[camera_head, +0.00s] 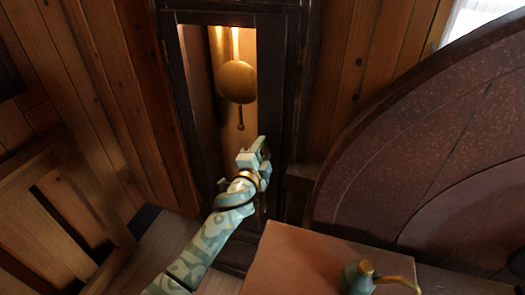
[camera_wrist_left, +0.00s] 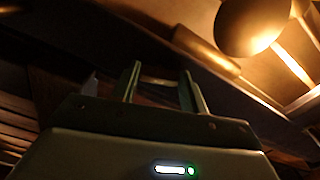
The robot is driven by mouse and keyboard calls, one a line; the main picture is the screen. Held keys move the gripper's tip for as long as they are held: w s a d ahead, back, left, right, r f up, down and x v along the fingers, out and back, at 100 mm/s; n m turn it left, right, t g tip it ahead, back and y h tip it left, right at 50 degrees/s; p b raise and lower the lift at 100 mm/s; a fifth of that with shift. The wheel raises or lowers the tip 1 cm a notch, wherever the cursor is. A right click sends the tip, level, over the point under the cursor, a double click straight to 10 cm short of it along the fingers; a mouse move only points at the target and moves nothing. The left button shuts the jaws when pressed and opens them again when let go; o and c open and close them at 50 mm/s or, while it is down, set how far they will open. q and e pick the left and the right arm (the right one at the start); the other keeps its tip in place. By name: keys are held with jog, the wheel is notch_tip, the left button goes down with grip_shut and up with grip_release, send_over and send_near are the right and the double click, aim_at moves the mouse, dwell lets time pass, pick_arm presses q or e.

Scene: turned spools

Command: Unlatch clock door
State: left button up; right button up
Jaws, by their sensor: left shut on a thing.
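The tall dark clock case (camera_head: 175,100) stands upright against the wall. Through its narrow door opening (camera_head: 230,120) I see the lit interior. A round brass pendulum bob (camera_head: 237,82) hangs inside, and it also shows large in the left wrist view (camera_wrist_left: 252,25). My left gripper (camera_head: 264,143) is at the right side of the clock door. In the left wrist view its two fingers (camera_wrist_left: 160,82) stand apart, shut on a small dark bar-like part between them, at the door frame. This part looks like the door latch; its details are dark. My right gripper is out of view.
A wooden tabletop (camera_head: 300,262) lies at the front, right of my left arm, with a green vessel with brass parts (camera_head: 358,280) on it. A big dark red curved piece (camera_head: 430,140) fills the right. A wooden framed piece (camera_head: 60,215) stands at the left.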

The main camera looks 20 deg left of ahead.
pick_arm(q)
jog(key=shift+m, duration=1.5)
jog(key=shift+f, duration=0.1)
jog(key=o, duration=1)
jog(key=s, duration=1.1)
jog(key=s+p, duration=0.1)
jog(key=s, duration=0.4)
jog(key=shift+s+a, duration=0.15)
jog(key=shift+a, duration=0.1)
